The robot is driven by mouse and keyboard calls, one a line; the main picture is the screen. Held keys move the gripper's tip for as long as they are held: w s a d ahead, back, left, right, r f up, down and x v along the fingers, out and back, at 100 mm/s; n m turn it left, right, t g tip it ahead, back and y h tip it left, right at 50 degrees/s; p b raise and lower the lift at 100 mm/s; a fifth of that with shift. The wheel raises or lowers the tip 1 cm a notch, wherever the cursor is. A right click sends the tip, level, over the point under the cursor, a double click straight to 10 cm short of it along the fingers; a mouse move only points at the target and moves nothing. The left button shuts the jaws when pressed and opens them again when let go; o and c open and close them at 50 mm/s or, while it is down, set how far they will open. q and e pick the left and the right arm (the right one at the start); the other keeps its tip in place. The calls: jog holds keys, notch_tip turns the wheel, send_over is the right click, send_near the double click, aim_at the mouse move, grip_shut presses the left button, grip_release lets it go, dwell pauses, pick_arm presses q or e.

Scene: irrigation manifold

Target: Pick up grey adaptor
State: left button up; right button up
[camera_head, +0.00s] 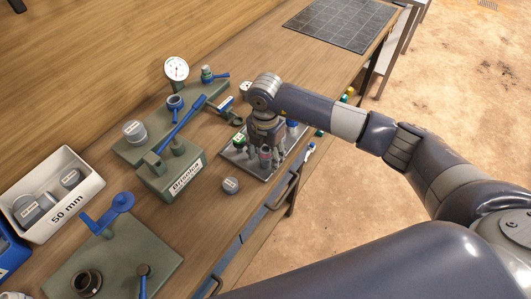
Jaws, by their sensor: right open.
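Several grey round pieces could be the grey adaptor; I cannot tell which. One small grey round piece with a label (231,185) lies alone on the bench, in front of the small tray. Another grey capped piece (134,131) stands on the green plate. More grey pieces (35,208) lie in the white bin marked 50 mm (72,212). My right gripper (265,158) points down over the small grey tray (237,159) and is open. It hides part of the tray and the small fittings there. My left gripper is not in view.
The green manifold block (183,186) with a blue lever (182,124) and a gauge (176,69) stands left of the tray. A second green plate (60,275) with blue handles is at the front. A dark grid mat (340,27) lies bare at the far end.

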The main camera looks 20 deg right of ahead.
jog(key=shift+f, duration=0.1)
jog(key=shift+c, duration=0.6)
jog(key=c, duration=1.1)
jog(key=shift+o, duration=0.2)
